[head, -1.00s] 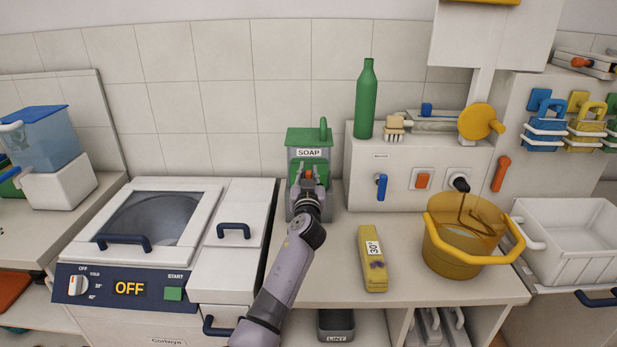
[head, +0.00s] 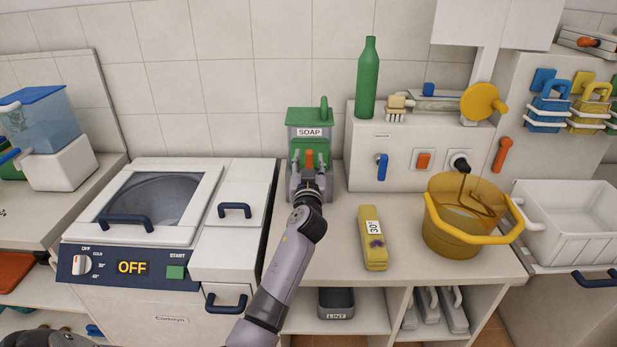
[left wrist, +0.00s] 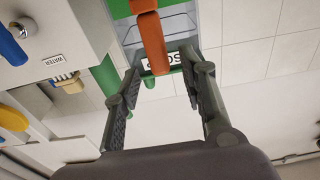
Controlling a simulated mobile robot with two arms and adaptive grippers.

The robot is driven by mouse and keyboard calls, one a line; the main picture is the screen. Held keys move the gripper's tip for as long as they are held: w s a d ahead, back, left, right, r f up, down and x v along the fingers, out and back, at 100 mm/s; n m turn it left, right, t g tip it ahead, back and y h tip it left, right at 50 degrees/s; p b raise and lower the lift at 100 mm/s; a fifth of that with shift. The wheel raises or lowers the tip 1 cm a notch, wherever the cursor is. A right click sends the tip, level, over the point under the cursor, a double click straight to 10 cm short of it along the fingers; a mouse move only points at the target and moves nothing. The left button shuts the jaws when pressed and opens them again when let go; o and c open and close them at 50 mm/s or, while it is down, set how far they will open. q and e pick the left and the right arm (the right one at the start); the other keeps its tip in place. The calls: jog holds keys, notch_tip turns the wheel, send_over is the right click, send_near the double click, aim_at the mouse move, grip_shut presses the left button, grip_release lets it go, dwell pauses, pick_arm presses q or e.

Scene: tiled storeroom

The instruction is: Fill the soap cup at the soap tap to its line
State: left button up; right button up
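The soap dispenser (head: 308,116) is a green and grey box labelled SOAP, standing against the tiled wall. Its orange tap lever (head: 309,159) shows upright at its front. My left gripper (head: 309,163) is at the dispenser, with its fingers apart on either side of the lever. In the left wrist view the open fingers (left wrist: 153,88) show with the orange lever (left wrist: 150,38) in the gap between them, and no finger visibly presses on it. I cannot make out the soap cup; the area below the tap is hidden behind my gripper and arm. My right gripper is not in view.
A washer (head: 150,235) showing OFF stands left of my arm. A green bottle (head: 367,85) stands on the raised ledge. The counter before the block is clear.

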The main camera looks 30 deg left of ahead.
pick_arm(q)
jog(key=v, duration=0.8)
jog(key=shift+c, duration=0.2)
